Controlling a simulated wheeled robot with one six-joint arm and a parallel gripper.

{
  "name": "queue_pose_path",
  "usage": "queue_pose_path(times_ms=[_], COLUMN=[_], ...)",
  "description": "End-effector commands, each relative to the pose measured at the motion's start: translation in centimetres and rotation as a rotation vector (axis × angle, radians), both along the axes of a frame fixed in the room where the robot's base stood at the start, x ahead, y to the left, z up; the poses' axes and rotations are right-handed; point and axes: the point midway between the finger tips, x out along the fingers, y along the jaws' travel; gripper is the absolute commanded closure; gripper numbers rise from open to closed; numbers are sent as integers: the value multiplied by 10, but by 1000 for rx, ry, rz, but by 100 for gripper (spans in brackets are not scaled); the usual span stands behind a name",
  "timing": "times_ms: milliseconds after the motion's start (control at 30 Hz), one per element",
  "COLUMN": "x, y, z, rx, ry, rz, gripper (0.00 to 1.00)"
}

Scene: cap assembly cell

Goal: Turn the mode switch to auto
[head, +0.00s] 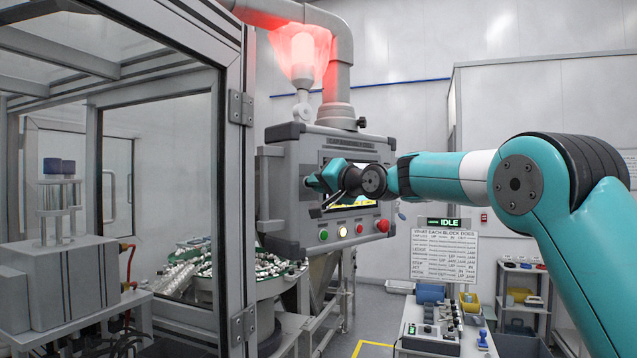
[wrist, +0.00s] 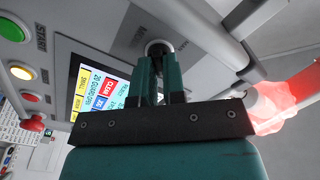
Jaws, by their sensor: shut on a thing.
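The mode switch (wrist: 156,46) shows in the wrist view as a dark round knob with a pale ring, on the grey control panel (wrist: 112,27). My gripper (wrist: 160,62) is shut on it, with the two teal fingers on either side of the knob. The fingers hide part of the knob, so I cannot read its position. In the head view my gripper (head: 312,184) is at the left part of the panel (head: 283,212), beside the screen (head: 365,208), and the switch is hidden behind it.
Green (head: 323,235), lit yellow (head: 342,232) and red (head: 359,228) buttons and a red mushroom button (head: 382,225) sit below the screen. A red beacon (head: 302,50) glows above. A glazed guard frame (head: 236,180) stands close left. A sign (head: 447,223) reads IDLE.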

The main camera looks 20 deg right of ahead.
Motion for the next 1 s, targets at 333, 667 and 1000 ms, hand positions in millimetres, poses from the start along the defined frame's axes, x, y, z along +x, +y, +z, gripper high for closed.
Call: queue_pose_path(times_ms=[333,667,1000], x=[0,-2,-58], y=[-1,-2,-31], z=[2,0,-6], rx=[2,0,0], ry=[-5,-3,-6], rz=[-3,-1,-5], gripper=[64,64,64])
